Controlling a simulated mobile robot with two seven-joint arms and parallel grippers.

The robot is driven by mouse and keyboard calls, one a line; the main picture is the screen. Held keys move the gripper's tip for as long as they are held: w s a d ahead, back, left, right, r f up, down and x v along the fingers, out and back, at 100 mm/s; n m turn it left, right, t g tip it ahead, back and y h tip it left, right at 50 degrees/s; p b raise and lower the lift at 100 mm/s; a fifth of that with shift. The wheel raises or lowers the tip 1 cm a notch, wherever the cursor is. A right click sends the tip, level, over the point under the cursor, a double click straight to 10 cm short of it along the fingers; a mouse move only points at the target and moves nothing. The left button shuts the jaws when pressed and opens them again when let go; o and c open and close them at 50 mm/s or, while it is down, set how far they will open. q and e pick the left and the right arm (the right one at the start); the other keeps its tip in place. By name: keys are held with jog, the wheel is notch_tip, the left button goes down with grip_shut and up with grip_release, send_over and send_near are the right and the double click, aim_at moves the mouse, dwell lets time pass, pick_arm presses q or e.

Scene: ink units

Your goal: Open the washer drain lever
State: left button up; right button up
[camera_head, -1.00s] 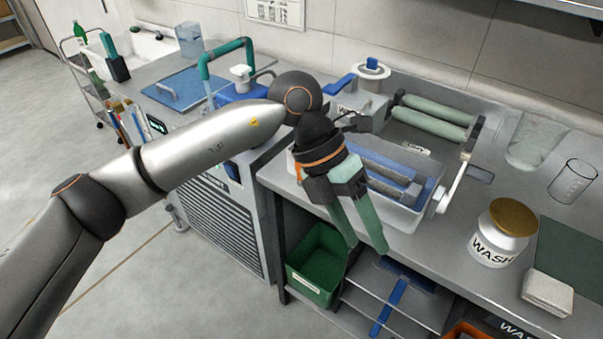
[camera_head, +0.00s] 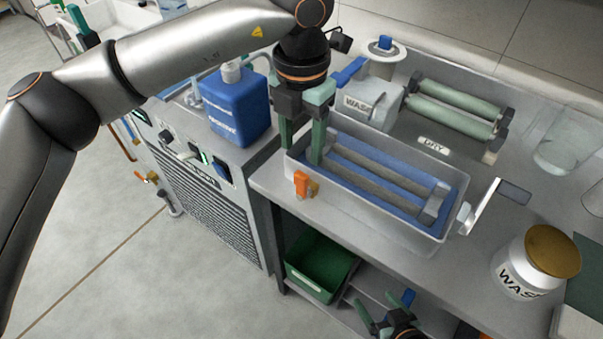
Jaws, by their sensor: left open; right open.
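The washer (camera_head: 365,215) is a grey tub with blue liquid and rollers in it, at the counter's front edge. Its drain lever (camera_head: 302,184) is a small orange handle on a brass-coloured fitting at the tub's front left, pointing upward. My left gripper (camera_head: 302,152) points down, open and empty, its green fingers just above and behind the lever in the picture. I cannot tell whether a finger touches the tub rim. My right gripper (camera_head: 387,312) is low at the bottom edge, open, in front of the shelves, with its arm out of view.
A blue jug (camera_head: 235,105) stands left of my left gripper on the grey chiller cabinet (camera_head: 215,200). A white crank handle (camera_head: 482,207) sticks out at the tub's right. A white jar with a brown lid (camera_head: 535,262) stands on the right counter. A green bin (camera_head: 320,268) sits below.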

aim_at(302, 186)
pick_arm(q)
notch_tip(302, 186, down, 11)
jog(key=shift+f+p, duration=0.15)
jog(key=shift+p, duration=0.3)
grip_shut()
dwell(0.3)
